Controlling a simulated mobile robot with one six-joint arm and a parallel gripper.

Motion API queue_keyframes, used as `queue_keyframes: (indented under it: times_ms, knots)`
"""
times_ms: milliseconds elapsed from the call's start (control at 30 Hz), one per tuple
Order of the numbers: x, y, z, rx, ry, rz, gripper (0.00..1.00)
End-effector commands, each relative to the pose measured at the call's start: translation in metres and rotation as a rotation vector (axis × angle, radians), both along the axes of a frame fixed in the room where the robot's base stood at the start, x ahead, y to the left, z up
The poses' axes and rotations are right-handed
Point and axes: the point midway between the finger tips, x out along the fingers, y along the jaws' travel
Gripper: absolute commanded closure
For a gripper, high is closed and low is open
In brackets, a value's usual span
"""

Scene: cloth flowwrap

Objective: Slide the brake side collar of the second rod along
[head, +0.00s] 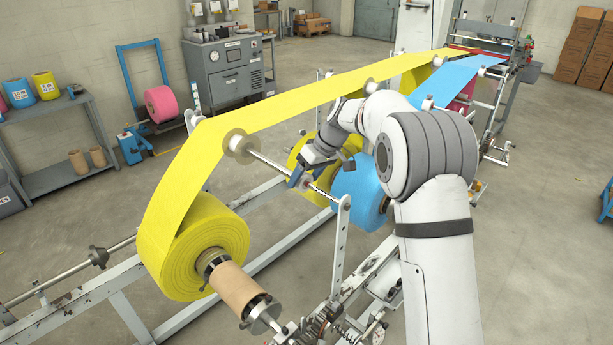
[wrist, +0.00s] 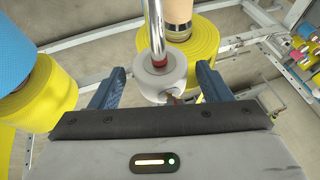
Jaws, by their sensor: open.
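My gripper (wrist: 160,70) is open, with one blue finger on each side of the collar and a visible gap on both sides. In the head view my gripper (head: 307,180) is at the lower right part of the rod (head: 268,163), near its upright support. The collar is small there, partly hidden between the fingers.
A yellow roll (head: 185,250) with a brown core (head: 240,288) is at the front left. A blue roll (head: 358,190) and another yellow roll (head: 300,150) stand close to my gripper. A perforated upright (head: 342,240) is just right of it. The yellow web (head: 290,95) runs above.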

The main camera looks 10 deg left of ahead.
Motion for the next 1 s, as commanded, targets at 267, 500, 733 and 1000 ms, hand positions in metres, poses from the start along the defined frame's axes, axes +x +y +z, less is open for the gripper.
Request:
queue_keyframes:
  times_ms: [267, 500, 733, 1000]
  knots:
    - [0.000, -0.017, 0.034, 0.002, -0.005, -0.002, 0.29]
    - [-0.002, -0.032, 0.063, 0.000, -0.003, 0.000, 0.29]
    - [-0.002, -0.035, 0.069, -0.001, -0.002, -0.001, 0.29]
    - [-0.008, -0.040, 0.073, -0.008, -0.001, -0.018, 0.29]
